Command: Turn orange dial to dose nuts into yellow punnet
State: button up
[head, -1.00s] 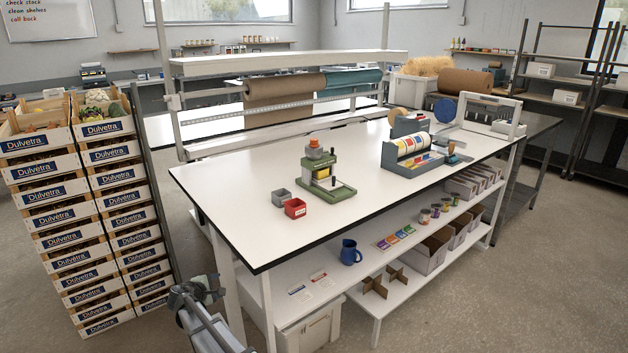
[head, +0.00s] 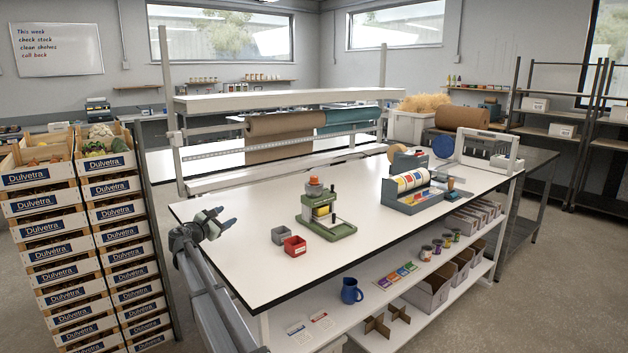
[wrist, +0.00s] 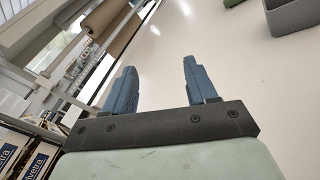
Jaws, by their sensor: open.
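A green edge (wrist: 232,2), likely the device's base, shows at the top.
A grey punnet (head: 282,235) and a red punnet (head: 295,246) stand between my gripper and the device. The grey one also shows in the wrist view (wrist: 296,18). A label-roll dispenser (head: 410,194) stands to the right. Stacked crates (head: 113,235) stand left of the bench.

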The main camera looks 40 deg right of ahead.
aim_at(314, 178)
jog(key=s+d+r+g+h, duration=0.1)
jog(key=s+d+r+g, duration=0.35)
jog(key=d, duration=0.55)
jog(key=s+d+r+g+h, duration=0.2)
jog(key=s+d+r+g, duration=0.25)
jog(key=d, duration=0.55)
jog(key=shift+n+t, duration=0.3)
jog(key=shift+t, duration=0.1)
jog(key=d, duration=1.3)
jog(key=shift+w+d+r, duration=0.15)
jog(key=shift+w+r, duration=0.05)
jog(key=shift+r, duration=0.15)
jog(key=c, duration=0.9)
jog(key=shift+c, duration=0.2)
jog(key=shift+w+g, duration=0.1)
jog(key=shift+g, duration=0.2)
